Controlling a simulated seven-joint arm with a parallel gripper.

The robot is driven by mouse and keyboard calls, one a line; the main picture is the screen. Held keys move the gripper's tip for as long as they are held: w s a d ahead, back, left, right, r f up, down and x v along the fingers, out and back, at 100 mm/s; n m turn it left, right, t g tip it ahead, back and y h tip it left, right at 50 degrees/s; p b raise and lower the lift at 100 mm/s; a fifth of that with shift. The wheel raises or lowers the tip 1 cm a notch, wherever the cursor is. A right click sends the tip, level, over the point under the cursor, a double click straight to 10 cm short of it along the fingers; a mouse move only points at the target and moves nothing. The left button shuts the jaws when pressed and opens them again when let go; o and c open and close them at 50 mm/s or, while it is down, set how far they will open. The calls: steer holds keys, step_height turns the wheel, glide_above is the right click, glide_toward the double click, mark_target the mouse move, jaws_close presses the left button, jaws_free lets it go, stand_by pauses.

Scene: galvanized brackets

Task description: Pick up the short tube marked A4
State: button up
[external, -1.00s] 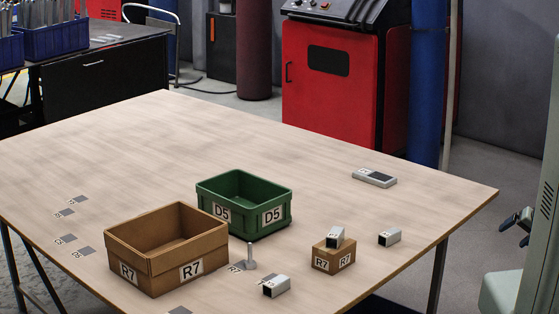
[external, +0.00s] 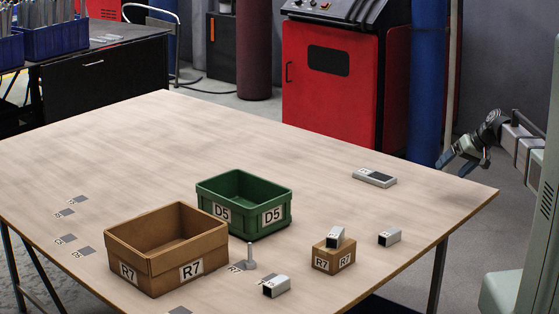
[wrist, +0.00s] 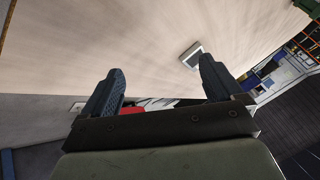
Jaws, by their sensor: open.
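Three short square tubes show in the external view. One tube (external: 335,238) lies on top of a small cardboard block marked R7 (external: 333,258). One tube (external: 389,237) lies on the table to the right of the block. One tube (external: 277,286) lies near the front edge, left of the block. Their markings are too small to read, so I cannot tell which is A4. My gripper (external: 462,164) is open and empty at the right, beyond the table's right corner, well away from the tubes. Its two fingers (wrist: 162,88) are spread apart in the wrist view.
A brown box marked R7 (external: 143,262) and a green bin marked D5 (external: 247,229) stand left of the block. A peg on a round base (external: 250,262) stands between them and the front tube. A flat grey device (external: 374,178) lies at the back right. The table's middle is clear.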

steer(key=s+a+r+n+g+h, duration=0.2)
steer(key=s+a+r+n+g, duration=0.1)
steer(key=s+a, duration=0.9)
steer(key=n+g+h, duration=0.1)
steer(key=n+h, duration=0.1)
steer(key=h, duration=0.2)
glide_toward(392, 234)
steer(key=shift+w+a+f, duration=0.1)
steer(key=shift+f, duration=2.1)
steer(key=shift+w+f, duration=0.1)
steer(key=shift+f, duration=2.1)
steer(key=c, duration=1.2)
steer(key=shift+o, duration=0.2)
steer(key=shift+r, duration=0.1)
